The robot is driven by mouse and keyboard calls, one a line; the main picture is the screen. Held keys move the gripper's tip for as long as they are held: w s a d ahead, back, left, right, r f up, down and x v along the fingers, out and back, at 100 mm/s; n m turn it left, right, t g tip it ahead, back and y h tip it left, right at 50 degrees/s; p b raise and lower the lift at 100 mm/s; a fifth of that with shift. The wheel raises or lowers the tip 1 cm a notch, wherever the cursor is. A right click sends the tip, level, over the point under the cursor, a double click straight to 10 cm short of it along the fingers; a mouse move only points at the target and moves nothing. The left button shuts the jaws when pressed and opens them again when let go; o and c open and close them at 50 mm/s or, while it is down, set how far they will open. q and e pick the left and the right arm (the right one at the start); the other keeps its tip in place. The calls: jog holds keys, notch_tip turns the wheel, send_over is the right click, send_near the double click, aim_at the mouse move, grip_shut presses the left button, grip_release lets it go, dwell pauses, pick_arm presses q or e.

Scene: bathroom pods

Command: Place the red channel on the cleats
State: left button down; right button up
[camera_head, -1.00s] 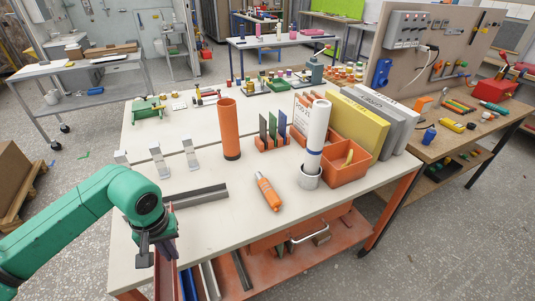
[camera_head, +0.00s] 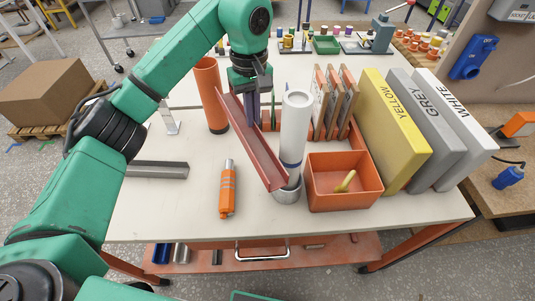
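The red channel (camera_head: 250,142) is held in the air by my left gripper (camera_head: 252,108). It is tilted, its near end low beside the white roll and its far end near the orange tube. The gripper is shut on it from above, though the channel partly hides the fingers. One metal cleat (camera_head: 169,118) shows on the table at the left, past my arm; other cleats are hidden behind my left arm. My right gripper is not in view.
An orange tube (camera_head: 208,95) stands left of the channel and a white roll (camera_head: 294,125) stands in a metal cup to its right. An orange bin (camera_head: 345,190) and boards stand right.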

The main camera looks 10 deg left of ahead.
aim_at(249, 131)
pick_arm(q)
jog(key=f, duration=0.4)
jog(key=a+f, duration=0.1)
jog(key=f, duration=0.1)
jog(key=shift+s, duration=0.4)
jog(key=f+p, duration=0.1)
jog(key=f, duration=0.2)
jog(key=f+p, duration=0.1)
jog(key=f, duration=0.6)
jog(key=shift+w+d+f+p, duration=0.2)
jog(key=shift+w+f+p, duration=0.05)
jog(key=shift+f+p, duration=0.15)
jog(key=shift+w+d+f, duration=0.1)
jog(key=shift+f, duration=0.05)
jog(key=c, duration=1)
grip_release()
jog(key=shift+c, duration=0.2)
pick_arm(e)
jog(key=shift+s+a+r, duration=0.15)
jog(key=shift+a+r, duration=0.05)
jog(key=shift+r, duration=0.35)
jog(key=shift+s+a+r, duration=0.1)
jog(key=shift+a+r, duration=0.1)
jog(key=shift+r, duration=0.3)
